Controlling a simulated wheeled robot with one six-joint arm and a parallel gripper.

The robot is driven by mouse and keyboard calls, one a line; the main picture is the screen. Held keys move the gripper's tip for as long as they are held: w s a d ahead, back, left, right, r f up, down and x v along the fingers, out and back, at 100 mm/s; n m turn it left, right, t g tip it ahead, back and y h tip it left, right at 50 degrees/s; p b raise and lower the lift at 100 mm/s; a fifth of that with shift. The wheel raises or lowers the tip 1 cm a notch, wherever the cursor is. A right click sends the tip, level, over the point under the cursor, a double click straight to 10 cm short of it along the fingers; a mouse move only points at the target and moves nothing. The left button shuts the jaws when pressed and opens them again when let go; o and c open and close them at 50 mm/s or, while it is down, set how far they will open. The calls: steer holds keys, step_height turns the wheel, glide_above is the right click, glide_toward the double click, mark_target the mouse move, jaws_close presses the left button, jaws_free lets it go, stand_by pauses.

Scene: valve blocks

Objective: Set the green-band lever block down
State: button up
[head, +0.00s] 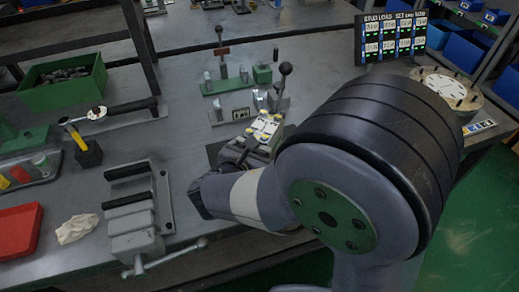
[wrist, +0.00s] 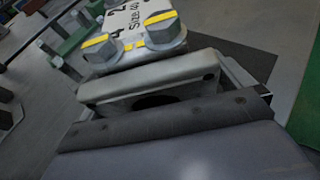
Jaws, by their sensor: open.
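My gripper (head: 240,156) is low over the bench, partly hidden by my own arm; its jaws (wrist: 150,90) are open. Just beyond them is a pale block top (head: 266,128) with yellow-marked bolts; it also shows in the wrist view (wrist: 135,35) with black "Size 40" lettering. I cannot tell whether the jaws touch it. A lever with a black ball knob (head: 285,69) stands on a grey block (head: 279,101) behind it. I cannot make out a green band on any lever block. A dark square patch (head: 213,152) lies on the bench to the left of the gripper.
A green rack (head: 226,86) with upright pegs and a small green block (head: 262,74) stand farther back. A vise (head: 136,222), a hammer (head: 86,152) and a green bin (head: 63,82) are at left.

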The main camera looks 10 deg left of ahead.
steer(key=p+v, duration=0.1)
steer(key=v, duration=1)
steer(key=shift+s, duration=0.4)
steer(key=b+x, duration=0.1)
steer(key=x, duration=1.1)
steer(key=shift+r, duration=0.1)
steer(key=shift+a+r, duration=0.1)
steer(key=shift+r, duration=0.6)
steer(key=shift+f, duration=0.15)
